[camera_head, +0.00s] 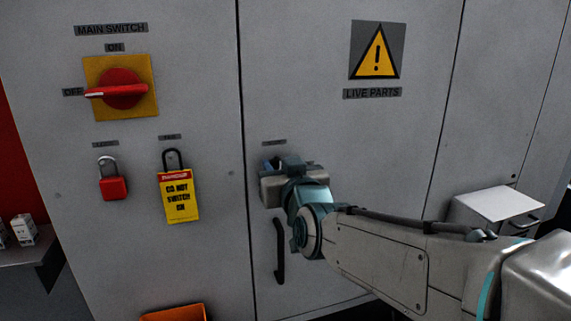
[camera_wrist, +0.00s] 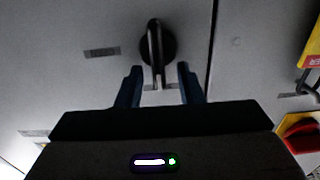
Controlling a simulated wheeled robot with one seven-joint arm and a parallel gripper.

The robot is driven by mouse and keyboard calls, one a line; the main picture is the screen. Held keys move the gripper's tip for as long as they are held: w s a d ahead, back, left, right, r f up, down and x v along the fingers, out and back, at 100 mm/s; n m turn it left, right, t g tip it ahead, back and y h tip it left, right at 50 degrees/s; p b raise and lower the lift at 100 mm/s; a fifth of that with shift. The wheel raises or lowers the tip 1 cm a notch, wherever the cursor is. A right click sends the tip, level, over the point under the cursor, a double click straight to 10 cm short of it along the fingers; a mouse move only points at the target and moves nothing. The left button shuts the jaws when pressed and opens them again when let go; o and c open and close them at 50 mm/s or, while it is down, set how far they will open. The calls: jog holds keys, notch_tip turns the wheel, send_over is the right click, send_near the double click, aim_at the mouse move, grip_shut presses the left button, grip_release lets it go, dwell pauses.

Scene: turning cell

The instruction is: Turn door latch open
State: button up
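The door latch (camera_wrist: 153,45) shows in the wrist view as a dark lever on a round dark base, set on the grey cabinet door (camera_head: 350,170). My gripper (camera_wrist: 159,76) is open, with one dark blue finger on each side of the lever's near end. Gaps show between the lever and both fingers, so I see no grip on it. In the head view my gripper (camera_head: 270,166) is at the door, just below a small label, and hides the latch. The door looks shut, with a thin dark seam along its left edge.
A black door handle (camera_head: 279,252) is just below my gripper. Left of the seam are a red main switch (camera_head: 122,89) pointing to OFF, a red padlock (camera_head: 113,187) and a yellow tag (camera_head: 180,198). An orange bin (camera_head: 174,313) is below; a white-topped box (camera_head: 498,204) stands right.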

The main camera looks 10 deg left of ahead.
grip_shut()
jog(key=shift+d+f+m+b, duration=0.15)
jog(key=shift+m+b, duration=0.15)
jog(key=shift+b, duration=0.2)
jog(key=m+b, duration=0.5)
jog(key=d+f+m+b, duration=0.1)
jog(key=m+b, duration=0.4)
jog(key=m, duration=0.1)
jog(key=w+m+b, duration=0.1)
jog(key=m+b, duration=0.4)
jog(key=m, duration=0.1)
jog(key=shift+d+f, duration=0.25)
jog(key=shift+f, duration=0.1)
jog(key=shift+m, duration=0.3)
grip_release()
